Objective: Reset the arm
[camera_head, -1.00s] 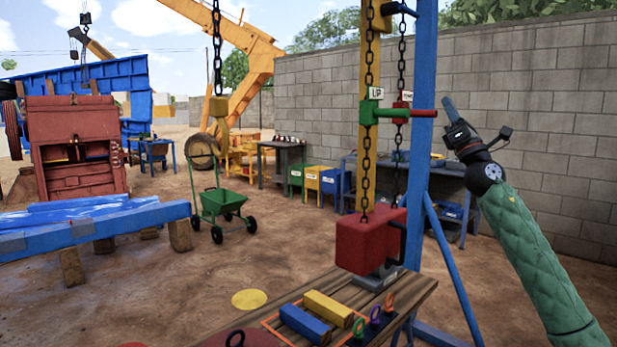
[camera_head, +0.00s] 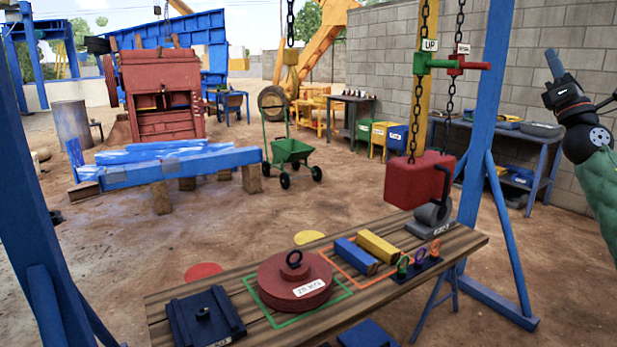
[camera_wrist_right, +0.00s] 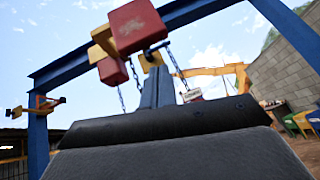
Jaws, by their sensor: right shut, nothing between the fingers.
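My right gripper (camera_head: 556,70) is at the right edge of the head view, with its fingers pointing up. It is shut and empty, in front of the grey block wall and apart from the hoist and the bench. My green-sleeved right arm shows only in part below it. In the right wrist view, a dark padded surface fills the lower half, with red blocks (camera_wrist_right: 135,25) and chains hanging from a blue beam above. My left arm is not in view.
A wooden bench (camera_head: 465,240) carries a red round weight (camera_head: 290,285), blue and yellow bars and coloured rings. A red hoist block (camera_head: 415,180) hangs on chains beside a blue post (camera_head: 485,110). A green cart (camera_head: 290,151) stands on open dirt behind.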

